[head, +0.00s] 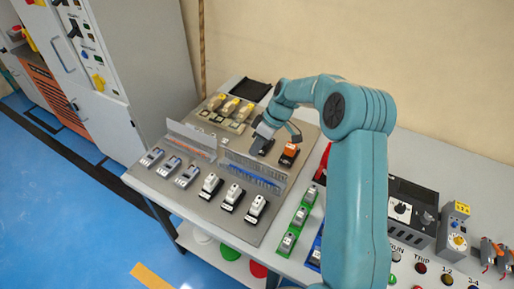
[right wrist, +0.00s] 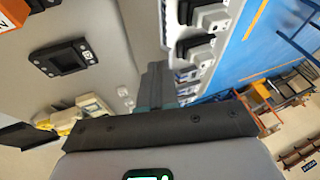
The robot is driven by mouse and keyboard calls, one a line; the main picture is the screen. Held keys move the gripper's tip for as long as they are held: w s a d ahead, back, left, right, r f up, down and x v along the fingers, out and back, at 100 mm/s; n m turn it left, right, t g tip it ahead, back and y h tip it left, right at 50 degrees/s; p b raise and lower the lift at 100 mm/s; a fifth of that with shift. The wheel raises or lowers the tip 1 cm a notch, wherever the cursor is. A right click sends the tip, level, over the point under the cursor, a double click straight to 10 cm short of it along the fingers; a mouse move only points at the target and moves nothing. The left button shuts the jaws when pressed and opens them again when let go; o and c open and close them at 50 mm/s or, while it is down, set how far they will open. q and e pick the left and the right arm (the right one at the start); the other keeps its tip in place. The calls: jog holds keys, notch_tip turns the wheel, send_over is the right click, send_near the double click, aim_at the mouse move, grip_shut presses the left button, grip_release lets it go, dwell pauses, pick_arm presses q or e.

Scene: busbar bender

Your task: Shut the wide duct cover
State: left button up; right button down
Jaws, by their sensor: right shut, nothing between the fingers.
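A wiring duct runs across the middle of the grey panel in the head view. Its left part has a pale cover (head: 191,137) standing up along the back edge, with orange-red wires in front of it. Its right part (head: 253,172) shows slotted walls and blue wires. I cannot tell which part the wide cover belongs to. My right gripper (head: 268,136) is shut and empty, behind the right part of the duct, close to a dark device. In the right wrist view its fingers (right wrist: 156,84) reach over the panel. My left gripper is not in view.
Several white-and-black breakers (head: 231,196) stand in front of the duct. An orange-topped device (head: 289,152) is right of the gripper. Yellow-topped devices (head: 229,107) sit behind. Green blocks (head: 298,218) line the right side. A tall grey cabinet (head: 135,75) stands left.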

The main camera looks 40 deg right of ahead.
jog(key=a+f+h+b, duration=0.1)
jog(key=a+h+b, duration=0.1)
jog(key=b, duration=0.4)
jog(key=s+a+f+n+t+h+b, duration=0.1)
jog(key=a+f+h+b, duration=0.1)
jog(key=b, duration=0.5)
jog(key=a+f+t+h+b, duration=0.1)
jog(key=a+h+b, duration=0.1)
jog(key=h+b, duration=0.2)
jog(key=shift+s+a+f+n+b, duration=0.3)
jog(key=shift+s+f+b, duration=0.1)
jog(key=shift+b, duration=1.15)
jog(key=shift+s+a+f+b, duration=0.15)
jog(key=shift+a+f+b, duration=0.2)
jog(key=shift+b, duration=0.5)
jog(key=a+p+v, duration=0.1)
jog(key=p+v, duration=0.3)
jog(key=v, duration=0.9)
